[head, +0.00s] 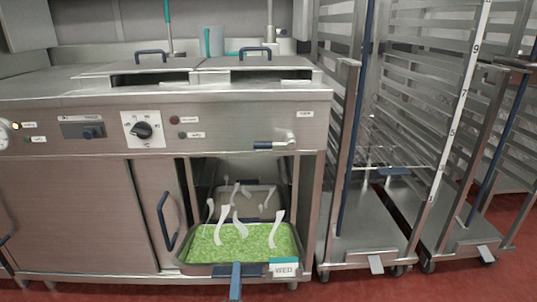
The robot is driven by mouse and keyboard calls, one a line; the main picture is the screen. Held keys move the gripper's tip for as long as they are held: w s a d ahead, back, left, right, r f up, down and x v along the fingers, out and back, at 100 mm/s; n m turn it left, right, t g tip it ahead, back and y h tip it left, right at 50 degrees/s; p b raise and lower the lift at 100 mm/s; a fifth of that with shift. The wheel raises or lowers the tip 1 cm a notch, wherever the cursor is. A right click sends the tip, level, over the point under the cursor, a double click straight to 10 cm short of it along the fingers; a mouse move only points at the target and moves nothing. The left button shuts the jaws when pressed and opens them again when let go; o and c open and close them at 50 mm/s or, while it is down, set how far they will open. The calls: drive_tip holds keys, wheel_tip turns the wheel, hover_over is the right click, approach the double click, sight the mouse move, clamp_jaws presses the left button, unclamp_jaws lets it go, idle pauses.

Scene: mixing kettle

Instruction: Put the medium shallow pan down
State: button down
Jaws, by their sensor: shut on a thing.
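The medium shallow pan (196,268) is a grey metal pan filled with green, grainy food. It is at the low open bay of the kettle unit, its front edge overlapping the bay's bottom edge. A white and teal label reading WED (284,268) is on its front right. My gripper (236,272) shows as a blue piece at the middle of the pan's front rim and is shut on it; its fingers are hard to make out. White curved wisps rise over the food. I cannot tell whether the pan's underside touches a surface.
Another pan (247,193) lies deeper in the bay. A cabinet door with a blue handle (166,222) stands left of the opening. Wheeled racks (375,235) stand close on the right. The red floor (420,285) is clear in front of them.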

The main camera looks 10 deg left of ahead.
drive_tip(key=s+d+r+m+h+p, duration=0.4)
drive_tip(key=s+d+p, duration=0.5)
drive_tip(key=s+d, duration=0.85)
wheel_tip(320, 180, up, 30)
drive_tip(key=s+n+p, duration=0.1)
drive_tip(key=s+p, duration=0.1)
drive_tip(key=p, duration=3.4)
drive_tip(key=shift+a+t+h+p, duration=0.3)
drive_tip(key=shift+a+t+p, duration=0.05)
drive_tip(key=shift+a+t, duration=0.05)
